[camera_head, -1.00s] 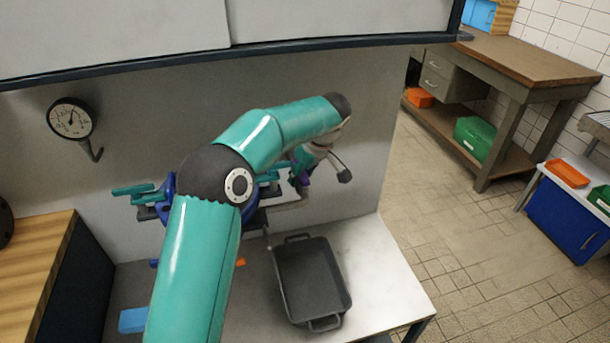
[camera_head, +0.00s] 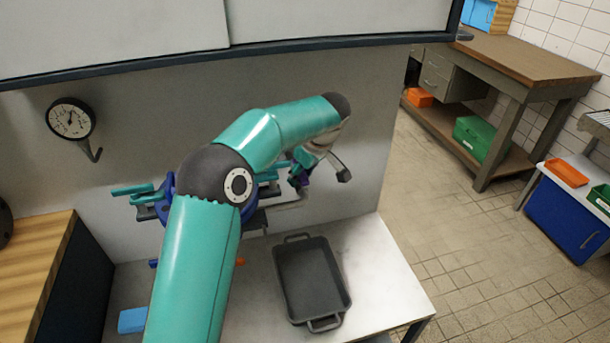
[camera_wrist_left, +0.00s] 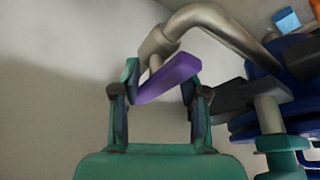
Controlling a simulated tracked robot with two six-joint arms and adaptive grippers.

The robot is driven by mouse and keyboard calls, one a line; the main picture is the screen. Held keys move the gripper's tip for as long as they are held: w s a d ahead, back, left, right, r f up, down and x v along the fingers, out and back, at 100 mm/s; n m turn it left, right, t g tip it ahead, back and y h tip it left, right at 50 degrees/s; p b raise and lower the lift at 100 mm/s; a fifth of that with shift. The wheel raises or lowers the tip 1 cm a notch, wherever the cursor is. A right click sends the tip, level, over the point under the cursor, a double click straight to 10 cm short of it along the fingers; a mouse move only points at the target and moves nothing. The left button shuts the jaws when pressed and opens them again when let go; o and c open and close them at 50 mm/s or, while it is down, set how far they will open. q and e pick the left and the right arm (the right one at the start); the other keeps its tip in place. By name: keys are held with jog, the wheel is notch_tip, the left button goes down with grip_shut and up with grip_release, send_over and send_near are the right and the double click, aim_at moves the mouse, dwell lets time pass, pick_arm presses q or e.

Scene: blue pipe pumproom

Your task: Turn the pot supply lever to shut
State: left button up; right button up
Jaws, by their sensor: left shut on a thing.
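The pot supply lever is a flat purple bar (camera_wrist_left: 168,80) in the left wrist view, on a small metal valve at the end of a bent grey pipe (camera_wrist_left: 208,17). The bar lies slanted, its right end higher. My left gripper (camera_wrist_left: 160,88) is shut on it, with one dark finger on each side. In the head view the same gripper (camera_head: 299,178) is small, in front of the back panel, and the lever is mostly hidden by the fingers. My left arm covers the middle of that view. My right gripper is in neither view.
A blue body with teal bars (camera_head: 133,190) is mounted on the panel, partly behind my arm. A black tray (camera_head: 322,315) stands on the white bench below the gripper. A round gauge (camera_head: 71,119) hangs at left.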

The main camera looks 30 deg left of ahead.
aim_at(304, 174)
pick_arm(q)
jog(key=o, duration=1.3)
jog(key=shift+s+a+f, duration=0.1)
jog(key=shift+s, duration=0.05)
jog(key=shift+o, duration=0.6)
jog(key=shift+d+r, duration=0.2)
jog(key=shift+r, duration=0.25)
jog(key=shift+v, duration=1.15)
jog(key=s+d, duration=0.2)
jog(key=d, duration=0.9)
jog(key=shift+d+f, duration=0.15)
jog(key=shift+d, duration=0.25)
jog(key=shift+c, duration=0.3)
